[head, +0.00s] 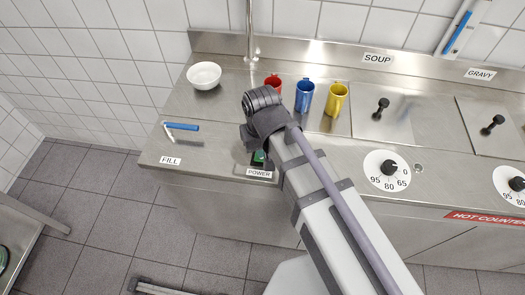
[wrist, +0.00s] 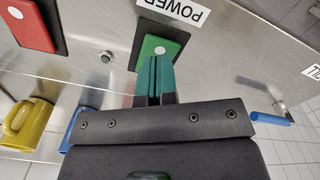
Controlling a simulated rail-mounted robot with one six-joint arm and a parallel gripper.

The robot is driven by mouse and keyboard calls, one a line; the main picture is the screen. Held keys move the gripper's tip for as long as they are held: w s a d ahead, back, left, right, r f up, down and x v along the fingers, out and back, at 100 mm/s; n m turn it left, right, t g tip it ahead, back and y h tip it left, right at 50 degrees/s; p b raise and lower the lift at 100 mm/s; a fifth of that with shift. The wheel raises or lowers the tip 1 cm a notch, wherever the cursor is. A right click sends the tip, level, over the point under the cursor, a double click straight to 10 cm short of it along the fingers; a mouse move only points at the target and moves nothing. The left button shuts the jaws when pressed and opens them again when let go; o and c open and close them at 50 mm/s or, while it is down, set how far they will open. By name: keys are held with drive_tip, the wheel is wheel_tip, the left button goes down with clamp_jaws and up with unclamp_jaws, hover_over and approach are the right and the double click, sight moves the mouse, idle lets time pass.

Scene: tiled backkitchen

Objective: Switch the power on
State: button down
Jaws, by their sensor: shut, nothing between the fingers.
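In the head view my wrist and arm hide most of the switch area.
A red switch (wrist: 32,22) and a small round metal fitting (wrist: 106,57) sit beside the power switch. A blue-handled FILL lever (head: 182,127), a white bowl (head: 204,75), and red (head: 273,82), blue (head: 304,96) and yellow (head: 336,99) mugs stand on the counter.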

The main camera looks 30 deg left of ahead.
drive_tip(key=shift+f+b, duration=1.15)
drive_tip(key=shift+f, duration=0.05)
idle(0.3)
wheel_tip(320, 180, up, 7)
drive_tip(key=p, duration=0.7)
drive_tip(key=shift+r, duration=0.15)
drive_tip(key=w+d+m, duration=0.3)
drive_tip(key=d, duration=1)
drive_tip(key=w+d+m, duration=0.3)
drive_tip(key=w+d, duration=0.1)
drive_tip(key=d, duration=0.9)
drive_tip(key=w+d+m, duration=0.3)
drive_tip(key=d+m, duration=0.1)
drive_tip(key=d, duration=0.9)
drive_tip(key=shift+w+d, duration=0.4)
